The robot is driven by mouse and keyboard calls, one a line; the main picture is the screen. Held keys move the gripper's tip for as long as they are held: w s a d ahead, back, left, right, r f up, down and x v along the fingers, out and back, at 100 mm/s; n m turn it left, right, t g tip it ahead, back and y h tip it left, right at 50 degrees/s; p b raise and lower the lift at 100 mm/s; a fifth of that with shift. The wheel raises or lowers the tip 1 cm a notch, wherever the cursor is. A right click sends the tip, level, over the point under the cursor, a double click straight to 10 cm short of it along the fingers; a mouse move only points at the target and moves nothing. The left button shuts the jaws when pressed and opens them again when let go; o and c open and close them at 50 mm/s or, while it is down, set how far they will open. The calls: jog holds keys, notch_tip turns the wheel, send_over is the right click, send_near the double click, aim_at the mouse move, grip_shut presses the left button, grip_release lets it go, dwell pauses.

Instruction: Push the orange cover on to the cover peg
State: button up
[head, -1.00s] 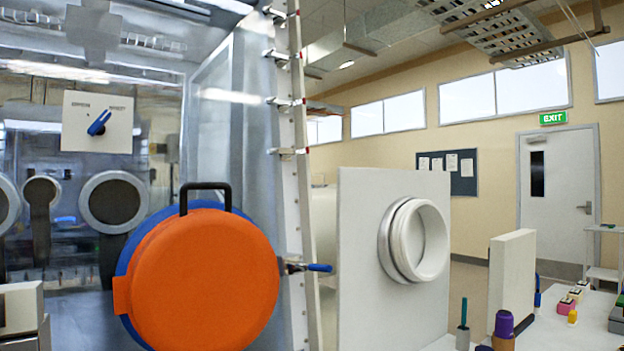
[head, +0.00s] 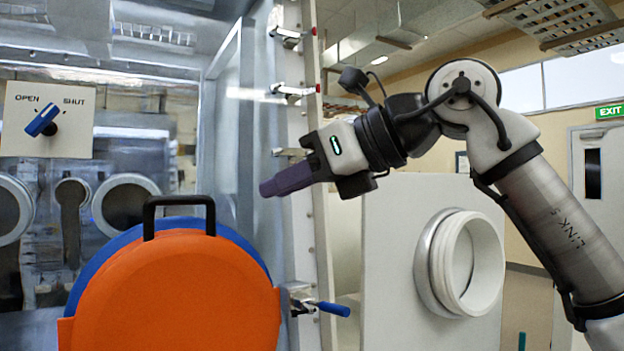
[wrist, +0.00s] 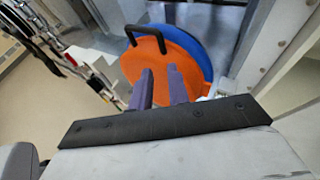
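The orange cover (head: 175,295) is a large round disc with a tab at its left edge. It stands upright in front of a blue disc (head: 232,240), whose rim shows behind it. A black bar handle (head: 180,203) rises at the top. In the wrist view the orange cover (wrist: 180,58) lies beyond my fingertips, with the blue disc behind it. My gripper (head: 265,188) is above and right of the cover, apart from it. Its purple fingers (wrist: 161,72) have a gap with nothing between them. I cannot make out the cover peg.
A latch with a blue lever (head: 330,308) sticks out right of the cover. A white panel with a white round port (head: 470,262) stands farther right. A dial plate marked OPEN and SHUT (head: 45,110) is at upper left. Latches line the post (head: 300,200).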

aim_at(215, 217)
jog(key=x, duration=0.6)
jog(key=p+x, duration=0.1)
jog(key=x, duration=0.6)
jog(key=shift+w+a+f, duration=0.1)
jog(key=shift+w+a, duration=0.05)
jog(key=shift+w, duration=0.15)
grip_shut()
